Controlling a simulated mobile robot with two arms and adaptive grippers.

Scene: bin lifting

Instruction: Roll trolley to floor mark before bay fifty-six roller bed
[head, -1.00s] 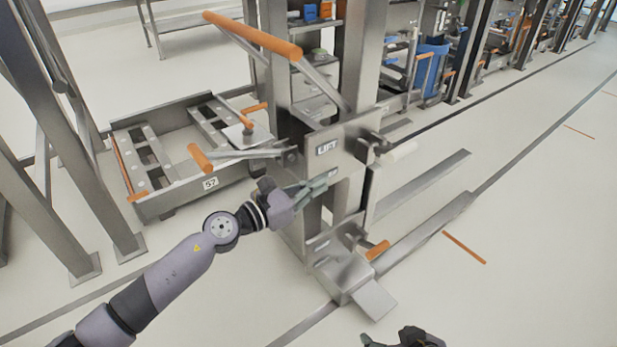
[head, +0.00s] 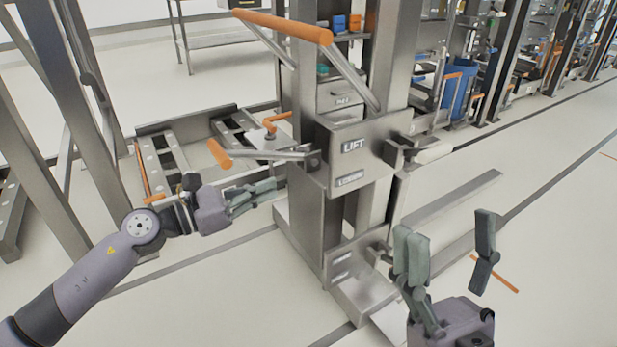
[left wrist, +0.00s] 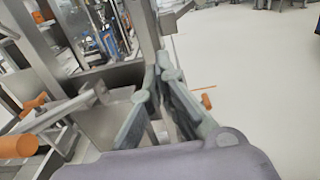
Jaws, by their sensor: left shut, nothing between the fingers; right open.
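The trolley (head: 345,160) is a grey steel lift with a mast and a plate marked LIFT, standing upright in the middle of the head view. An orange push bar (head: 283,26) tops it, and an orange-tipped lever (head: 219,154) sticks out to its left. My left gripper (head: 280,188) is shut and empty, left of the mast below the lever; in the left wrist view its fingertips (left wrist: 158,65) come together with nothing between. My right gripper (head: 447,240) is open and empty, right of the trolley. The roller bed (head: 190,131) lies behind left. An orange floor mark (head: 495,274) shows at right.
Steel posts (head: 95,90) stand at the left. More racks and a blue bin (head: 459,88) line the back right. A dark line (head: 540,194) runs along the floor. The pale floor at the right is open.

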